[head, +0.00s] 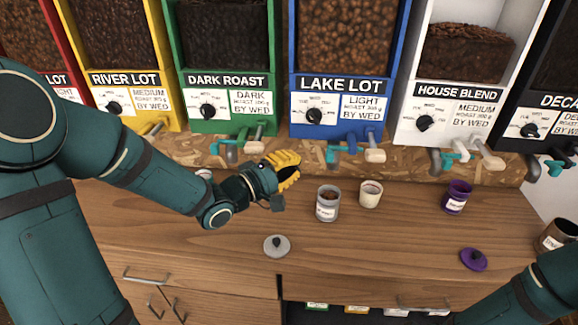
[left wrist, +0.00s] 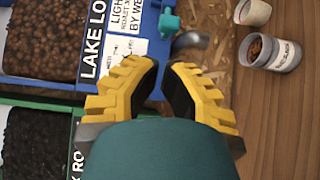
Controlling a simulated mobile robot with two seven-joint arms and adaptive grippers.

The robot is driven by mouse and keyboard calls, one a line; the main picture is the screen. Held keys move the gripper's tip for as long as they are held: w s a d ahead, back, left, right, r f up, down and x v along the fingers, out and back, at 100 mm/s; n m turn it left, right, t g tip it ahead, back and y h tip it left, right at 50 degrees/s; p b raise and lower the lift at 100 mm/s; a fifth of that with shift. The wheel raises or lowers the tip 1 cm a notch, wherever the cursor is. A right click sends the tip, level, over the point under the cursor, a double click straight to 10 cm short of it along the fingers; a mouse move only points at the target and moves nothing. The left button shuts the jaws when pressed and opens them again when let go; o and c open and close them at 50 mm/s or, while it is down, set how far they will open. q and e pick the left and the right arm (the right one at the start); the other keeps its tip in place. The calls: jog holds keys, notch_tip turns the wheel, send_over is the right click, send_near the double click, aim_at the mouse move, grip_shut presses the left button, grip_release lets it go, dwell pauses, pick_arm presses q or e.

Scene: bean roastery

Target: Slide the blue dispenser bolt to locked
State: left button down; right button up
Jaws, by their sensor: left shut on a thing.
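The blue LAKE LOT dispenser (head: 349,60) hangs at the back middle; part of it shows at upper left in the left wrist view (left wrist: 65,15). A teal bolt-like piece (head: 332,154) sits under it, beside a grey spout; it also shows in the left wrist view (left wrist: 169,23). My left gripper (head: 290,168), with yellow ribbed fingers, is left of and below the teal piece, which lies beyond the fingertips in the left wrist view (left wrist: 164,70). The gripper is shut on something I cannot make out. My right gripper is out of view.
Green (head: 227,50), yellow and white dispensers (head: 412,95) flank the blue one. Below stand a grey tin (head: 328,203), a small white cup (head: 370,194) and a purple tin (head: 456,197). Grey (head: 277,246) and purple (head: 473,259) lids lie on the wooden counter (head: 370,260).

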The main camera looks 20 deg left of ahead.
aim_at(329, 156)
pick_arm(q)
jog(key=x, duration=0.6)
jog(key=shift+w+d, duration=0.2)
jog(key=shift+w, duration=0.2)
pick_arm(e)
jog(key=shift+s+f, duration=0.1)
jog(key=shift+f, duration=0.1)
pick_arm(q)
jog(key=d, duration=0.2)
jog(key=w+d+b, duration=0.1)
jog(key=d, duration=0.1)
jog(key=shift+a, duration=0.1)
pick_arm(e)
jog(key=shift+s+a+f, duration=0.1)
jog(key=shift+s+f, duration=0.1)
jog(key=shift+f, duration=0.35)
